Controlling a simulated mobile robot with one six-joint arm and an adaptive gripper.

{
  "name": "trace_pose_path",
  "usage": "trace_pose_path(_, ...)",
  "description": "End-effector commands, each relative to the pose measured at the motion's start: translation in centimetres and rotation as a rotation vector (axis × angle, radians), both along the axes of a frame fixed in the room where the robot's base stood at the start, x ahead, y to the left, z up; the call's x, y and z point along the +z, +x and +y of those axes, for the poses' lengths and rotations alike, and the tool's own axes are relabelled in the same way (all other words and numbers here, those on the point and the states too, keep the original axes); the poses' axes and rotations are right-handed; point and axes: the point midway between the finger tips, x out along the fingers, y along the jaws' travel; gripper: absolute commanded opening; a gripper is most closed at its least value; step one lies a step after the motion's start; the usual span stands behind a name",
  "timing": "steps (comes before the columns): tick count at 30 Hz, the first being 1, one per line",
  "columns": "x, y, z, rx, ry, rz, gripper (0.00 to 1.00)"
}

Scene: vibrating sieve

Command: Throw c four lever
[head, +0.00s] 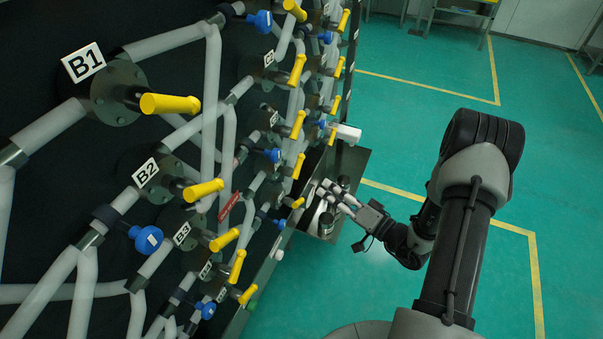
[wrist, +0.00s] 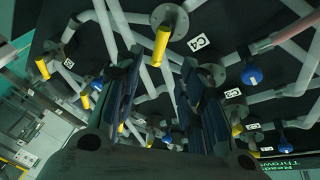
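A white C4 plate (wrist: 198,42) shows in the upper middle of the wrist view. In the head view my gripper (head: 325,192) is beside the lower right part of the valve panel.
The panel carries grey pipes, several yellow levers such as the B1 lever (head: 170,104), and blue handles (head: 145,239). A metal tray or ledge (head: 350,164) lies close behind my gripper.

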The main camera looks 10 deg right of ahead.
Motion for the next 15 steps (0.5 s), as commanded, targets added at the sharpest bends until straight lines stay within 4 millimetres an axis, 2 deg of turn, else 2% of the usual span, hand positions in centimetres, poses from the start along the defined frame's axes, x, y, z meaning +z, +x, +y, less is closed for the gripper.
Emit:
trace_pose_path(3,-0.1,2.2,1.8,0.008,-0.001,-0.002,0.36)
trace_pose_path(9,-0.1,5.8,4.2,0.006,-0.001,-0.002,0.36)
trace_pose_path(15,-0.1,8.3,5.9,0.005,-0.001,-0.001,0.36)
